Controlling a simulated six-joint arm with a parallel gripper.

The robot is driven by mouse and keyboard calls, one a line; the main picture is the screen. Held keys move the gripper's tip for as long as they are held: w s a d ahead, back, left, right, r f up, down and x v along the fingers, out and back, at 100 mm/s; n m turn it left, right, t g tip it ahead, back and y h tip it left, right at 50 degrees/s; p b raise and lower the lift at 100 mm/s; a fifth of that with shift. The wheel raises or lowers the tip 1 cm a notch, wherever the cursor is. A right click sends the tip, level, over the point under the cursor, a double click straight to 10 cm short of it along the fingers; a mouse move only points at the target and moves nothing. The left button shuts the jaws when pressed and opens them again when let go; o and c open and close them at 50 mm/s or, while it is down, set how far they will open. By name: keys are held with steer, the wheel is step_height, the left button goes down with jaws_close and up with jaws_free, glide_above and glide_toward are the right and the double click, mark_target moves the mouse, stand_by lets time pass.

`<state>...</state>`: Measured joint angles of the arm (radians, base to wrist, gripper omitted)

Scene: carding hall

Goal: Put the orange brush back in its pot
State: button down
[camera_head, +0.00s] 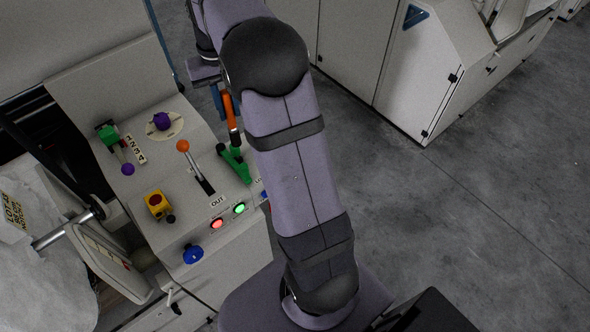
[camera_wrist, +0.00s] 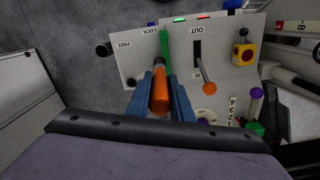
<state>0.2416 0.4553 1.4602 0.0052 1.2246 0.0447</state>
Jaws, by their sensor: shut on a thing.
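The orange brush (camera_head: 230,112) is in my gripper; in the wrist view its orange handle (camera_wrist: 160,92) lies between the two blue fingers, with a dark or grey part at its far end. My gripper (camera_wrist: 160,82) is shut on the handle. In the head view my arm hides most of the gripper, and a bit of blue finger shows beside the brush. The brush is over the machine's sloping panel, in line with a green lever (camera_head: 235,163); I cannot tell whether they touch. I cannot make out the pot in either view.
The panel (camera_head: 150,190) carries an orange-knobbed lever (camera_head: 183,146), a purple knob (camera_head: 161,121), a green-and-purple lever (camera_head: 112,138), a yellow box with a red button (camera_head: 157,203), a blue button (camera_head: 193,254) and lit red and green lamps. Grey floor (camera_head: 480,220) lies open at right.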

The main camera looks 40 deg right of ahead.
steer(key=s+d+f+b, duration=0.2)
steer(key=d, duration=0.7)
steer(key=s+d+f+b, duration=0.1)
steer(key=d+b, duration=0.1)
steer(key=d, duration=0.8)
step_height(320, 180, down, 18)
steer(key=p, duration=0.4)
steer(key=shift+s, duration=0.2)
steer(key=shift+a, duration=0.1)
steer(key=shift+f, duration=0.2)
steer(key=c, duration=1.6)
jaws_free()
steer(key=shift+o, duration=0.2)
step_height(320, 180, up, 12)
steer(key=b, duration=0.3)
steer(key=shift+r, duration=0.2)
